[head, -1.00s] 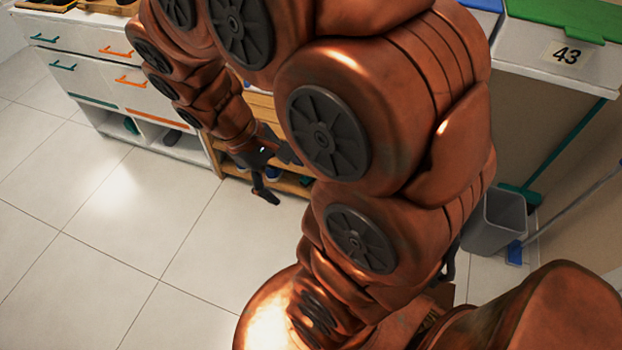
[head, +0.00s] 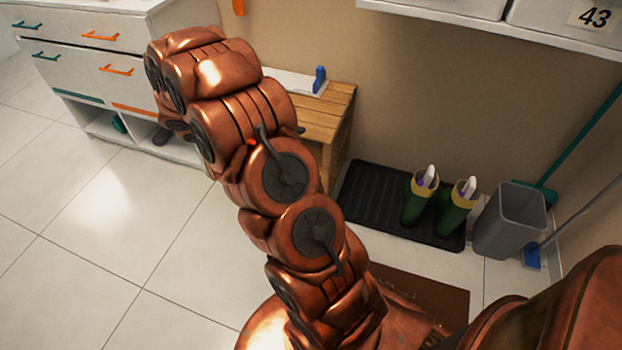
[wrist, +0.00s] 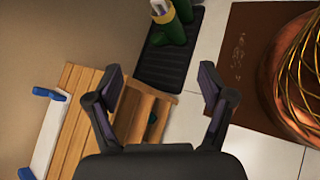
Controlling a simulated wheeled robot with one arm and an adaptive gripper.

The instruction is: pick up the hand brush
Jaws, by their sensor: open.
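My gripper (wrist: 160,80) shows in the wrist view with its two dark fingers spread wide and nothing between them. It points toward the wooden bench (wrist: 87,105) and the floor in front of it. In the head view the gripper is hidden behind my copper arm. I cannot pick out a hand brush for certain in either view. A white flat piece with blue ends (wrist: 50,130) lies on the bench; its blue end (head: 319,80) also shows in the head view. A small green thing (wrist: 152,118), too small to name, is inside the bench.
A black mat (head: 375,200) holds green boots (head: 455,207). A grey bin (head: 511,220) and long-handled green (head: 590,135) and blue (head: 532,256) tools stand at the right. White drawers (head: 95,75) stand at the left, and a shelf (head: 480,28) hangs above. The left floor is clear.

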